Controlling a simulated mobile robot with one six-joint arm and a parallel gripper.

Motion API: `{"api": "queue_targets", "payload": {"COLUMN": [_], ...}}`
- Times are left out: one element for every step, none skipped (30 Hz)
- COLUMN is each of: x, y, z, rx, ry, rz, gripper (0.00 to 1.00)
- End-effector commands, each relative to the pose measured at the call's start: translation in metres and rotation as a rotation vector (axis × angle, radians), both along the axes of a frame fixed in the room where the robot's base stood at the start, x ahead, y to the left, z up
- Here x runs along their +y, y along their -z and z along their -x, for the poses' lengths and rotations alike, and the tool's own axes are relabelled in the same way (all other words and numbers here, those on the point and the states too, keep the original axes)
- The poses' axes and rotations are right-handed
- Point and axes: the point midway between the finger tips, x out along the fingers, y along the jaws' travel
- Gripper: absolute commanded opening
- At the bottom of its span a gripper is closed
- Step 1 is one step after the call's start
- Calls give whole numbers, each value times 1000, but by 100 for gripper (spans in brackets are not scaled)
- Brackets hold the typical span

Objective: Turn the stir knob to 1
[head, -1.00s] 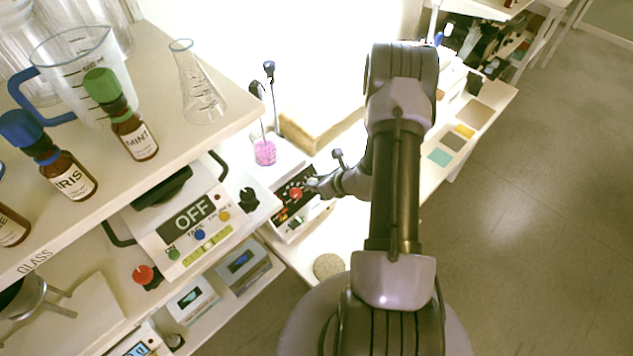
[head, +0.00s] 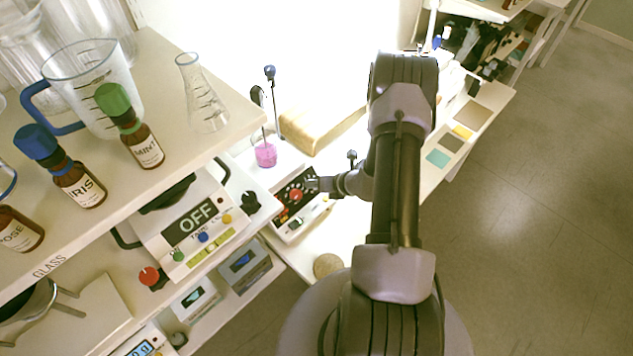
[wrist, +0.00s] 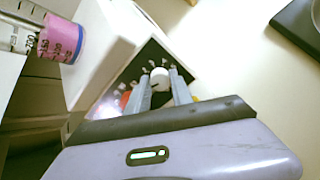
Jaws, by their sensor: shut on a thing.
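The stirrer device (wrist: 105,62) is a white box with a black sloping front panel (wrist: 133,74) with small pale dial marks. In the wrist view a white knob (wrist: 160,76) sits on this panel between the two grey fingers of my gripper (wrist: 162,84), which is shut on it. The marks' numbers and the knob's label are too small to read. A red-orange knob (wrist: 126,98) is partly hidden behind the left finger. In the head view the panel (head: 284,215) and red knob (head: 296,195) show; my gripper (head: 312,186) reaches the panel's right part and hides the white knob.
A beaker of pink liquid (head: 265,155) stands on the device. A shelf at left holds bottles, a jug (head: 95,88) and a flask (head: 207,105); below it is a balance reading OFF (head: 193,222). A tan block (head: 320,125) lies behind. A round disc (head: 327,265) lies nearer.

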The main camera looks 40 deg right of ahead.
Motion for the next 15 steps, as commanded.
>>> {"api": "queue_targets", "payload": {"x": [0, 0, 0, -1, -1, -1, -1, 0, 0, 0, 0, 0, 0, 0, 0], "y": [-1, -1, -1, -1, -1, -1, -1, 0, 0, 0, 0, 0, 0, 0, 0], "z": [0, 0, 0, 0, 0, 0, 0, 0, 0, 0, 0, 0, 0, 0, 0], "rx": [2, 4, 5, 6, 8, 9, 10, 11, 12, 13, 13, 13, 14, 14, 14], "ry": [13, 23, 34, 41, 49, 56, 61, 66, 71, 74, 77, 80, 82, 83, 84], "rz": [-16, -27, -39, -47, -57, -65, -72, -78, -84, -88, -90, -95, -97, -98, -100], "gripper": [0, 0, 0, 0, 0, 0, 0, 0, 0, 0, 0, 0, 0, 0, 0]}}
